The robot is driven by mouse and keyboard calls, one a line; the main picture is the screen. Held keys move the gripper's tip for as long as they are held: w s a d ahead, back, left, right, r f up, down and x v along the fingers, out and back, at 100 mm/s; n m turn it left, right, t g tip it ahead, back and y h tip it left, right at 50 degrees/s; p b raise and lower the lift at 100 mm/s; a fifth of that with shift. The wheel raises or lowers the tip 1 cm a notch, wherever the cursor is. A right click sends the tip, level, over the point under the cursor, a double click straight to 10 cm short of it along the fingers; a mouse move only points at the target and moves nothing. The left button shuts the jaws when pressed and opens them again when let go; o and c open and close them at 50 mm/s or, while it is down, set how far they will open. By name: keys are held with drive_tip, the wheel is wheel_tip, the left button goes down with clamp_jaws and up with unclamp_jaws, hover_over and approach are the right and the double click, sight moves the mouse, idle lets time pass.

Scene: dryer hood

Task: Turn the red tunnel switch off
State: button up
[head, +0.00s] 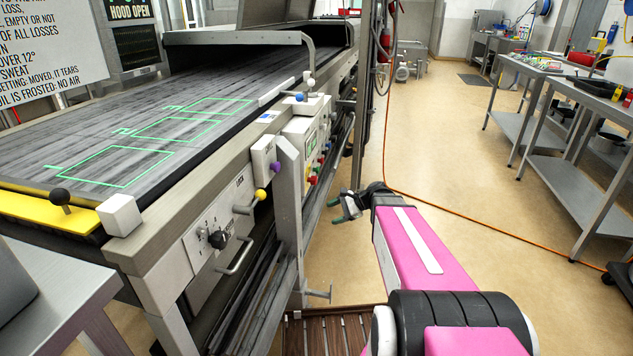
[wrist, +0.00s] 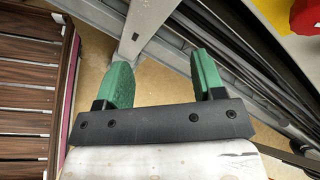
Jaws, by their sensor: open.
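A small red knob (head: 312,180), which may be the red tunnel switch, sits low on the side panel of the dryer, below several other small coloured controls. Its setting is too small to read. My gripper (head: 337,212) is open and empty, in the air to the right of and a little below that knob, apart from it. In the wrist view my gripper's green fingers (wrist: 162,72) stand apart with nothing between them. A red round part (wrist: 306,16) on a yellow ground is cut off at the upper right there; I cannot tell whether it is the same knob.
A steel upright (head: 289,195) of the dryer frame stands left of my gripper. Yellow (head: 261,194), purple (head: 275,167) and black (head: 218,239) knobs stick out along the side. A slatted wooden pallet (head: 325,332) lies below. Open floor (head: 440,150) is to the right.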

sight(314, 180)
drive_tip(key=w+d+r+m+t+y, duration=0.4)
drive_tip(key=w+r+m+y, duration=0.2)
drive_tip(key=w+r, duration=0.15)
drive_tip(key=x, duration=1)
drive_tip(key=shift+w+a+f, duration=0.15)
drive_tip(key=shift+a+f, duration=0.1)
drive_tip(key=shift+f, duration=0.05)
drive_tip(key=shift+c, duration=0.4)
drive_tip(key=c, duration=0.9)
